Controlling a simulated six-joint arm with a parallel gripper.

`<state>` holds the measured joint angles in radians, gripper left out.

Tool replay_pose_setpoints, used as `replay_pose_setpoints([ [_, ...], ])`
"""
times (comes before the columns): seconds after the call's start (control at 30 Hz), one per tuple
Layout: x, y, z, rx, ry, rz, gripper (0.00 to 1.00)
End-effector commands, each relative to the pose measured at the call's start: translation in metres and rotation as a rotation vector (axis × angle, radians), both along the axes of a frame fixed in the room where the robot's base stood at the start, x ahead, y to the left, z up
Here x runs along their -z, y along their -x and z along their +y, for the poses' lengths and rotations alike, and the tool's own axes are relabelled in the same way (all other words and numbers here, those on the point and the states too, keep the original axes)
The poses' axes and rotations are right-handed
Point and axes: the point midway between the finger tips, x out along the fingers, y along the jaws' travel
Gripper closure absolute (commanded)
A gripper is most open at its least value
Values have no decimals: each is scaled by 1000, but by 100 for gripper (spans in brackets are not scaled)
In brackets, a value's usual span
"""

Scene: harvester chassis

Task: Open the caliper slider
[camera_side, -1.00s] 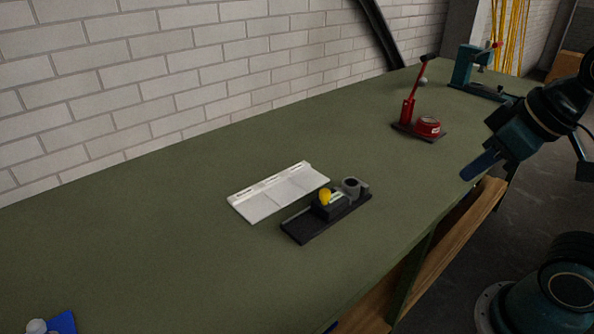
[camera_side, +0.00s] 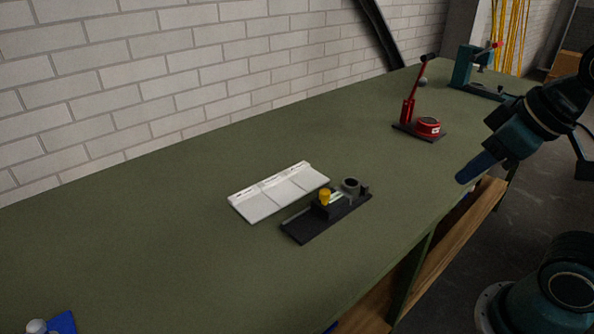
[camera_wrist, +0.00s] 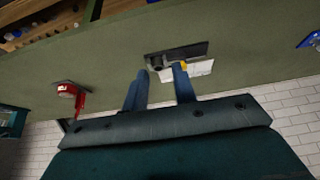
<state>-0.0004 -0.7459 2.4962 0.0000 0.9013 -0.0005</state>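The caliper fixture is a long black base plate (camera_side: 300,229) on the green bench, also in the wrist view (camera_wrist: 193,50). A dark slider block (camera_side: 328,210) with a yellow knob (camera_side: 325,196) sits on it, close to a grey ring (camera_side: 351,185) at the plate's right end. The yellow knob also shows in the wrist view (camera_wrist: 183,66), partly behind a finger. My gripper (camera_side: 465,178) is well to the right of the fixture, above the bench's front edge. In the wrist view my gripper (camera_wrist: 160,69) has its two blue fingers apart with nothing between them.
A white panelled tray (camera_side: 262,203) lies just behind the fixture. A red lever device (camera_side: 428,128) stands farther back right, and a teal press (camera_side: 470,72) beyond it. A blue item (camera_side: 62,322) is at the front left. The bench between fixture and gripper is clear.

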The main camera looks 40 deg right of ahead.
Motion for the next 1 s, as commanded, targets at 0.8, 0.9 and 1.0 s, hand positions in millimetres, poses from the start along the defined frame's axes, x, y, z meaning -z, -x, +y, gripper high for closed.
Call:
replay_pose_setpoints([
  [0.8, -31, -114, 17, -115, 30, 227, 56],
  [0.9, -30, -133, 21, -134, 34, 261, 56],
  [1.0, -27, -153, 25, -153, 39, 296, 56],
])
